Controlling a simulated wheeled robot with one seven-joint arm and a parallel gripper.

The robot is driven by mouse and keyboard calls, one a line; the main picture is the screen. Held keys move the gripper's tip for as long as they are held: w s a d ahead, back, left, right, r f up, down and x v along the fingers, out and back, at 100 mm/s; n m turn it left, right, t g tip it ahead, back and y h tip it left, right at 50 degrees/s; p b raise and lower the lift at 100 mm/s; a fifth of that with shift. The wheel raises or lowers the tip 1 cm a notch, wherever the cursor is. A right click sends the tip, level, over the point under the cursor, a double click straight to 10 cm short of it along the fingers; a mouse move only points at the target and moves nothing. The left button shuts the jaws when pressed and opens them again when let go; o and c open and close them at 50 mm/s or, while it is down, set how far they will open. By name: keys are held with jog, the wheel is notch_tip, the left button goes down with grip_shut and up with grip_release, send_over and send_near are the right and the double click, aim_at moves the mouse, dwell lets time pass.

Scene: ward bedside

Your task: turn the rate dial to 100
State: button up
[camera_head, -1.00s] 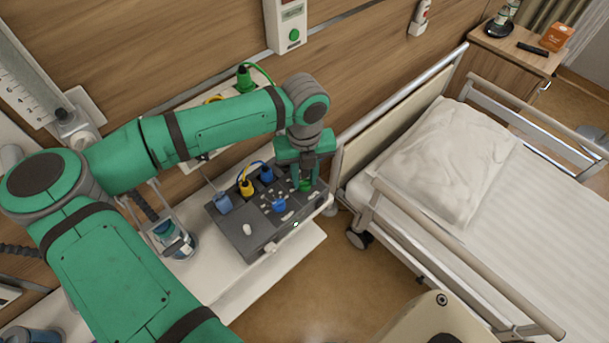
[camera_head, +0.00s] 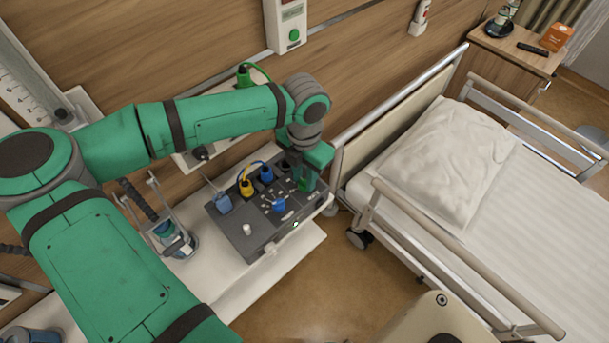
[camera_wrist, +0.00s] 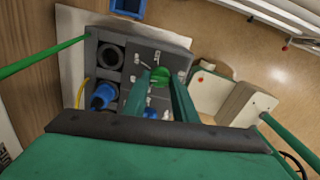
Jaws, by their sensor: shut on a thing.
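A dark grey panel box (camera_head: 232,240) stands on the white shelf. A green dial (camera_wrist: 159,74) sits on its top near the right end, as seen in the head view. My gripper (camera_head: 305,186) points down over that end. In the wrist view my gripper's two green fingers (camera_wrist: 160,80) lie on either side of the green dial and are closed on it. Its pointer and the scale numbers are too small to read. A blue dial (camera_head: 279,205) sits on the same panel, left of my gripper.
Blue (camera_head: 223,204) and yellow (camera_head: 247,187) plugs stand along the panel, with cables. A white knob (camera_head: 247,229) is at its front left. A bed (camera_head: 460,170) stands close on the right. A jar in a holder (camera_head: 174,238) stands left of the panel.

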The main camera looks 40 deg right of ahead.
aim_at(304, 181)
jog(key=m, duration=0.5)
jog(key=shift+m, duration=0.3)
dwell(0.4)
jog(key=o, duration=1)
jog(key=shift+o, duration=0.2)
notch_tip(304, 181, up, 11)
